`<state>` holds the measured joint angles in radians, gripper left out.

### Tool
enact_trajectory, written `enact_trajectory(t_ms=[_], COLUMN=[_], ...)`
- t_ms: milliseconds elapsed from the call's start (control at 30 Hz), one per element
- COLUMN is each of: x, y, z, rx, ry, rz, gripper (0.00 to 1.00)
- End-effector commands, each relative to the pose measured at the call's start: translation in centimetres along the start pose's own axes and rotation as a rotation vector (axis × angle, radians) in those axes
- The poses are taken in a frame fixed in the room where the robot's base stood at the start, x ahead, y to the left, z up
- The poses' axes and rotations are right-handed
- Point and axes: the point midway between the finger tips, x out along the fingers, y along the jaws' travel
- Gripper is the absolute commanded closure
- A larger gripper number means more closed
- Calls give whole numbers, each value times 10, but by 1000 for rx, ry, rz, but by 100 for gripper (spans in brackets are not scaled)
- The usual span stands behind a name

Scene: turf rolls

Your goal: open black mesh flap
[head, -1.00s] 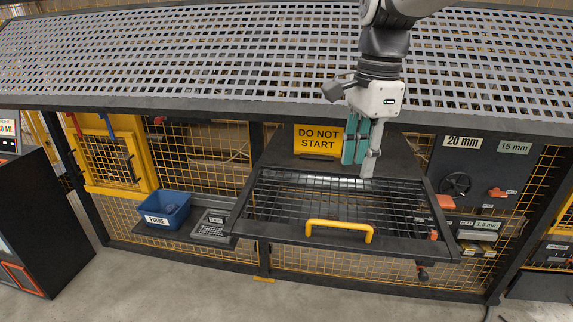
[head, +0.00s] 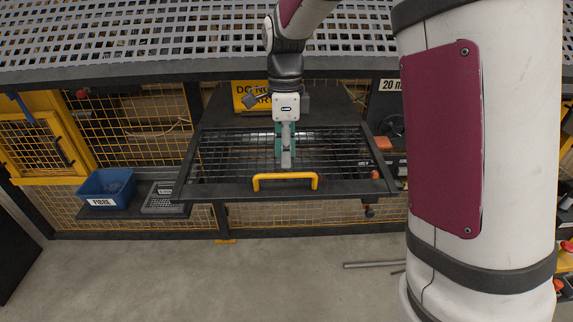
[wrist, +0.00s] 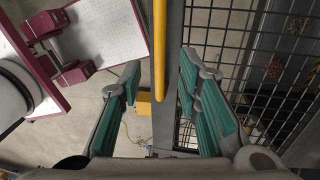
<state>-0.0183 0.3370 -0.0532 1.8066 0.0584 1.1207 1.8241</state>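The black mesh flap (head: 230,180) sticks out from the machine front below the grey perforated top, with its yellow handle (head: 285,176) on the front bar. My gripper (head: 286,160) points down over the flap, just behind the handle in the head view. In the wrist view, its two teal fingers (wrist: 162,70) are spread apart. The yellow handle (wrist: 160,45) lies in the gap between them in the picture, and nothing is gripped. I cannot tell whether the fingertips reach down around the handle.
A yellow DO NOT START sign (head: 250,95) is behind my arm, partly hidden. A blue FIBRE bin (head: 107,188) and a grey tray (head: 163,197) sit on a ledge at left.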

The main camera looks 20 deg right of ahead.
Motion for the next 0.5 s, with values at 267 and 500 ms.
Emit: enact_trajectory(t_ms=[267, 500], x=[34, 40], y=[1, 0], z=[0, 0], rx=[-1, -1], ry=[0, 0], rz=[2, 0], gripper=[69, 69])
